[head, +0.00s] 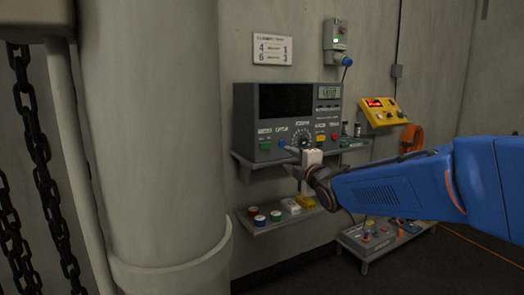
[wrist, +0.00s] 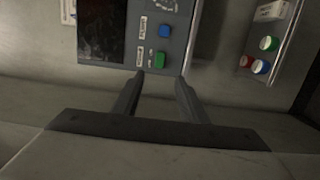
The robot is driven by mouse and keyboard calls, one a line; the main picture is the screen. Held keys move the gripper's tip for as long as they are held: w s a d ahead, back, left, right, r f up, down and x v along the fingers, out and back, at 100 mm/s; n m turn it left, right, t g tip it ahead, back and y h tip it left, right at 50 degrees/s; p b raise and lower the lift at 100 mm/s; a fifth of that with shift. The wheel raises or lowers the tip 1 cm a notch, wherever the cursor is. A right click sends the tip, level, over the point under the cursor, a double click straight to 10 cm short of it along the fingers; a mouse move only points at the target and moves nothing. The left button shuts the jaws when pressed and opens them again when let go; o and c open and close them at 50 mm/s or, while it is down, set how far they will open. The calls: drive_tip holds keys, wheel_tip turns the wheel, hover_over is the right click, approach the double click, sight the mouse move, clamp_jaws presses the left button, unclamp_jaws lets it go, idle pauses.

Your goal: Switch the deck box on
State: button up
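A grey console (head: 247,112) stands on a wall shelf; no readable label marks it as the deck box, so I cannot tell. In the head view my wrist is in front of the console's lower edge, and the fingers are hard to make out.
A yellow box (head: 384,112) with a red display and a grey unit (head: 335,40) with a green light are on the wall. A thick column (head: 150,130) stands left.

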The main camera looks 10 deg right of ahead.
sight(269, 146)
drive_tip(key=w+a, duration=0.1)
drive_tip(key=w, duration=1)
drive_tip(key=w+a, duration=0.1)
drive_tip(key=w, duration=0.4)
drive_tip(key=shift+w+a, duration=0.25)
drive_tip(key=shift+a, duration=0.1)
drive_tip(key=shift+c, duration=0.6)
clamp_jaws()
